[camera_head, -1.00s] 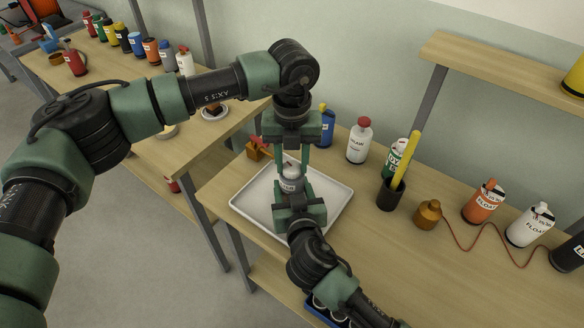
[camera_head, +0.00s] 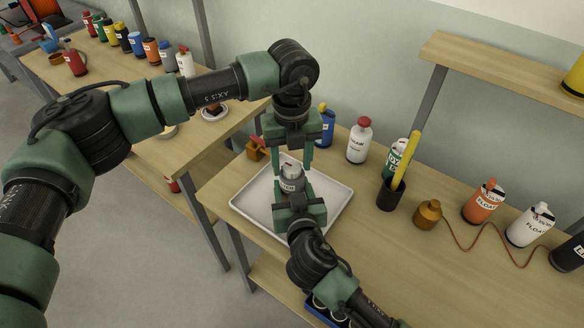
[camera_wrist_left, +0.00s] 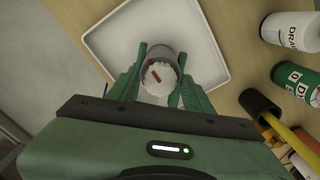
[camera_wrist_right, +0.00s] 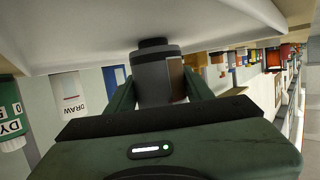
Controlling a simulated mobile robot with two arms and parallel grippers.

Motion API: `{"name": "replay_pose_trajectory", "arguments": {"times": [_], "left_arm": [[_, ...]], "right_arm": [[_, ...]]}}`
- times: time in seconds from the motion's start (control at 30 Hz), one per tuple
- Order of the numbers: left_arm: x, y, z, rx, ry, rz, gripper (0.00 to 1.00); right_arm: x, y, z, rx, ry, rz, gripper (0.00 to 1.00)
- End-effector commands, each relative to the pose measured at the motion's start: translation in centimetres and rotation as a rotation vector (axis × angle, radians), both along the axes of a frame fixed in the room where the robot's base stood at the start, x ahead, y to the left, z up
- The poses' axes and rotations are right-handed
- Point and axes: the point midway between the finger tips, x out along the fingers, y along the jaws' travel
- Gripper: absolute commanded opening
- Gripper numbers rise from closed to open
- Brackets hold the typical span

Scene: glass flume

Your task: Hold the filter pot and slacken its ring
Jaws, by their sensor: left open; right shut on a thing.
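My right gripper (camera_head: 300,196) comes in low from the front and is shut on the pot's body, which also shows in the right wrist view (camera_wrist_right: 158,80). The ring is partly hidden by the fingers.
The white tray (camera_head: 252,212) lies on the wooden bench. To the right stand a dark cup (camera_head: 390,195) with a yellow stick, a brass-coloured pot (camera_head: 427,215) and several bottles. A white red-capped bottle (camera_head: 359,141) stands behind. Bare bench lies at the front right.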

Motion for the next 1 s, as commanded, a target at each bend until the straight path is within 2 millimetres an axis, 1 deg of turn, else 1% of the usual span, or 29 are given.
{"name": "replay_pose_trajectory", "arguments": {"times": [0.07, 0.4, 0.5, 0.6, 0.9, 0.93, 0.97, 1.0], "left_arm": [[0.01, -0.03, 0.02, 0.000, 0.000, -0.082, 0.51], [0.05, -0.11, 0.02, 0.000, -0.001, -0.662, 0.51], [0.06, -0.13, 0.02, 0.000, -0.001, -0.785, 0.51], [0.06, -0.14, 0.02, 0.000, -0.001, -0.843, 0.51], [0.05, -0.14, 0.02, 0.000, -0.001, -0.848, 0.51], [0.05, -0.14, 0.02, 0.000, -0.001, -0.848, 0.45], [0.04, -0.14, 0.02, 0.000, -0.001, -0.848, 0.37], [0.04, -0.14, 0.02, 0.000, -0.001, -0.848, 0.26]], "right_arm": [[-0.01, -0.02, -0.03, -0.001, 0.001, -0.001, 0.05], [-0.01, -0.02, -0.03, -0.001, 0.000, 0.000, 0.05], [-0.01, -0.02, -0.03, -0.001, 0.000, 0.000, 0.05], [-0.01, -0.01, -0.03, -0.001, 0.000, 0.000, 0.05], [-0.01, -0.01, -0.03, -0.001, 0.000, 0.000, 0.05], [-0.01, -0.01, -0.03, -0.001, 0.000, 0.000, 0.05], [-0.01, -0.01, -0.03, -0.001, 0.000, 0.000, 0.05], [-0.01, -0.01, -0.03, -0.001, 0.000, 0.000, 0.05]]}}
